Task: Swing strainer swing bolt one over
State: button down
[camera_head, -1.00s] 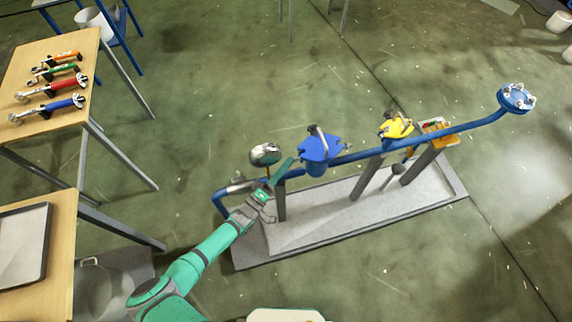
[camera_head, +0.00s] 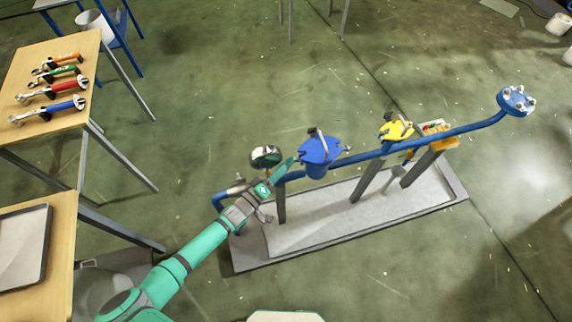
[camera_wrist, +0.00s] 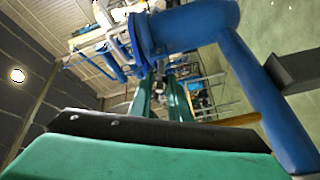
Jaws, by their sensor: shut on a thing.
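The blue strainer (camera_head: 320,150) stands on the blue pipe line in the head view, with a dark and metal fitting (camera_head: 314,133) on its top. My gripper (camera_head: 290,162) reaches up from the lower left, with its green fingers at the strainer's left side. The fingers are shut on a small part there, which I take to be the strainer swing bolt; they hide it, so its tilt cannot be told. In the wrist view the green fingers (camera_wrist: 166,100) point at a blue flange (camera_wrist: 142,36).
A round gauge (camera_head: 265,155) stands close to the left of my gripper. A yellow valve part (camera_head: 396,130) and a blue end flange (camera_head: 515,100) are farther right on the pipe. Wrenches lie on the wooden table (camera_head: 75,60) at left.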

jog(key=c, duration=1.9)
grip_release()
jog(key=shift+s, duration=0.1)
jog(key=v, duration=1)
jog(key=shift+s+a, duration=0.2)
jog(key=shift+s, duration=0.1)
